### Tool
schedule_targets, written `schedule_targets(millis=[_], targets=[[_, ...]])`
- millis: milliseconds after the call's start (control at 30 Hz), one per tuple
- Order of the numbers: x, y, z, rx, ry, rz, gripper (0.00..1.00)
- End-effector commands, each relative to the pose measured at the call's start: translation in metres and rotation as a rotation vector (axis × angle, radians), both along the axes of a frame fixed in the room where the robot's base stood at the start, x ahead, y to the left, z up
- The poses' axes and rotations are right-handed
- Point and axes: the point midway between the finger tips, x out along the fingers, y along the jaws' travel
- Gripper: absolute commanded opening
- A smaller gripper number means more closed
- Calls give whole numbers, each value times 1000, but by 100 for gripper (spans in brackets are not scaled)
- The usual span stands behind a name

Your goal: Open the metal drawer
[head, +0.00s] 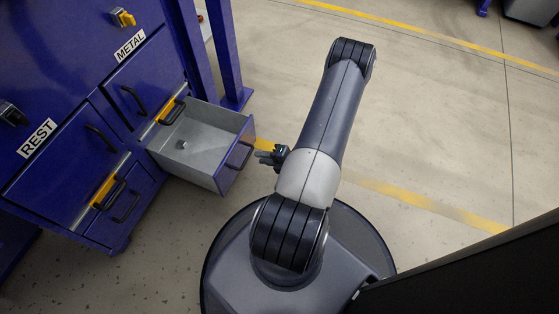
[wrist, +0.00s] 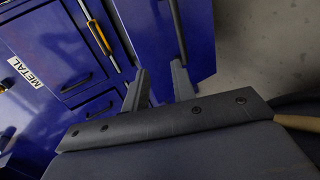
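The metal drawer (head: 205,165) is pulled well out of the blue cabinet, below the METAL label (head: 130,45). Its grey inside is open to view, with a small dark piece (head: 180,145) on its floor. Its blue front carries a dark handle (head: 240,155). My gripper (head: 262,156) is just to the right of this front, apart from the handle. In the wrist view my gripper (wrist: 159,80) has two separated fingers with nothing between them. The handle (wrist: 177,30) lies beyond the fingertips, and the METAL label (wrist: 25,72) is at left.
The REST label (head: 37,138) marks the cabinet section at left, with a closed drawer (head: 125,205) below it. A blue post (head: 225,55) stands behind the metal drawer. The floor to the right of my arm is clear, with yellow lines.

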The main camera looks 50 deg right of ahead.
Motion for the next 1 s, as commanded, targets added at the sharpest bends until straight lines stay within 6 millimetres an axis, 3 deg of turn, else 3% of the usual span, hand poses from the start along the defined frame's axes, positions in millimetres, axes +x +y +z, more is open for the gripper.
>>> schedule_targets(millis=[700, 1000], targets=[[-46, -18, 11, -1, 1, -3, 25], [-52, -19, 11, -1, 1, -1, 25]])
